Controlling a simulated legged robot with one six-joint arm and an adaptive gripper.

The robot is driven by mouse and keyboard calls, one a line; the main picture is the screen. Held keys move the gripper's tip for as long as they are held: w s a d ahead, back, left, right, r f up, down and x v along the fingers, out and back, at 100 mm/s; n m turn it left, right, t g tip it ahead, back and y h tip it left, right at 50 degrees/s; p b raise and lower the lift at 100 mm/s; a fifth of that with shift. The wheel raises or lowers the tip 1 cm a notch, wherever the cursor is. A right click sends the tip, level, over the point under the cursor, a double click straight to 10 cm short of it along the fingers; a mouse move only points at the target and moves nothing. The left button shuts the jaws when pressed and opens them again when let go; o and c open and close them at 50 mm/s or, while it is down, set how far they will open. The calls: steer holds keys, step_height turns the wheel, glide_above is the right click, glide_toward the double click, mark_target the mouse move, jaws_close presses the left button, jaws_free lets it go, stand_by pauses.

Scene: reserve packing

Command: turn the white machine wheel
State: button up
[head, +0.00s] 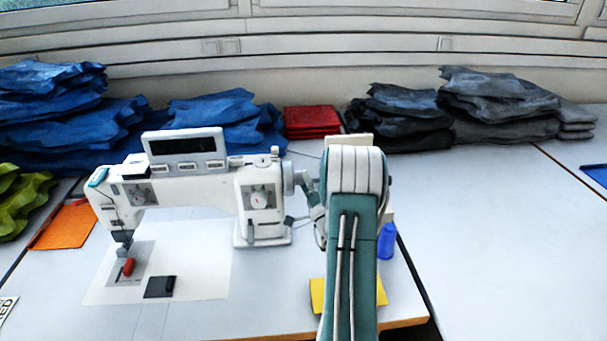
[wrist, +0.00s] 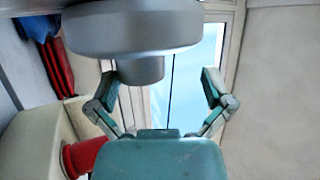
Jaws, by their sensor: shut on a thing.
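The white sewing machine (head: 190,188) stands on the table in the head view. Its wheel (head: 288,178) is at the right end of the machine's body. In the wrist view the wheel (wrist: 130,28) shows as a broad grey-white disc with a smaller round hub (wrist: 140,70). My gripper (head: 304,186) reaches the wheel from the right.
Blue fabric piles (head: 225,115), a red stack (head: 312,122) and dark fabric piles (head: 400,115) line the back. An orange sheet (head: 65,226) is at left. The right table (head: 510,240) is mostly clear.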

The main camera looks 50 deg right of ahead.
steer(key=s+f, duration=0.4)
steer(key=s, duration=0.2)
steer(key=shift+s+a+f+t, duration=0.2)
steer(key=shift+s+f+t, duration=0.1)
steer(key=shift+f, duration=0.1)
stand_by(0.7)
